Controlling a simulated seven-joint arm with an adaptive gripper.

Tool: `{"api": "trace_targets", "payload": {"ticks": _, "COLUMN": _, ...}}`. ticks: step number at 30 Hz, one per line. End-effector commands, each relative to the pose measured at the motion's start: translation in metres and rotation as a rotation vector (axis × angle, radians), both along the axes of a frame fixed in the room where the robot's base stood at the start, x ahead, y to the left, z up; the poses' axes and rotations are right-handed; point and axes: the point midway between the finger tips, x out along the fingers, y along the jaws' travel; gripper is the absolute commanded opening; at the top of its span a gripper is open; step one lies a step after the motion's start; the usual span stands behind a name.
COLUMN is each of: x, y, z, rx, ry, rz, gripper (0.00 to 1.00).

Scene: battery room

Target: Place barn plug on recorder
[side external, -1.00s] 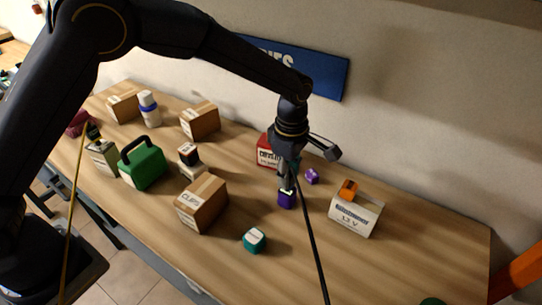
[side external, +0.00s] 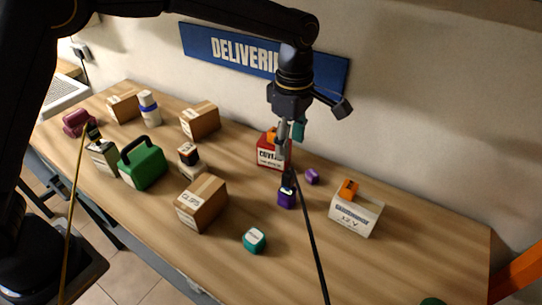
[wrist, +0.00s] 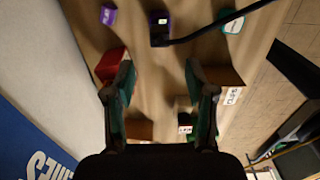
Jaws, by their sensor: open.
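A small purple block (side external: 286,201) stands on the middle of the table. It also shows in the wrist view (wrist: 158,17). A dark plug (side external: 288,184) with a black cable appears to sit upright on its top; whether it is fully seated I cannot tell. In the wrist view the cable (wrist: 203,32) runs from the block to the upper right. I take the plug as the barn plug and the block as the recorder, but no label confirms it. My gripper (side external: 290,143) is open and empty above the block, apart from the plug. Its fingers (wrist: 159,70) stand apart.
A red box (side external: 268,153) with an orange piece on top is behind my gripper. A small purple piece (side external: 312,176), a white box (side external: 352,217) with an orange block (side external: 348,188), a teal block (side external: 254,240) and a carton (side external: 203,205) stand around. The table's right end (side external: 440,245) is mostly clear.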

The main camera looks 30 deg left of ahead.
Motion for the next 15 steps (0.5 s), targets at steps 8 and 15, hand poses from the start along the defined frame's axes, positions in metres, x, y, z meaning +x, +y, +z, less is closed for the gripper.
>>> {"api": "trace_targets", "payload": {"ticks": 8, "x": 0.000, "y": 0.000, "z": 0.027, "rx": 0.000, "ry": 0.000, "rz": 0.000, "gripper": 0.55}}
{"api": "trace_targets", "payload": {"ticks": 15, "x": 0.000, "y": 0.000, "z": 0.028, "rx": 0.000, "ry": 0.000, "rz": 0.000, "gripper": 0.55}}
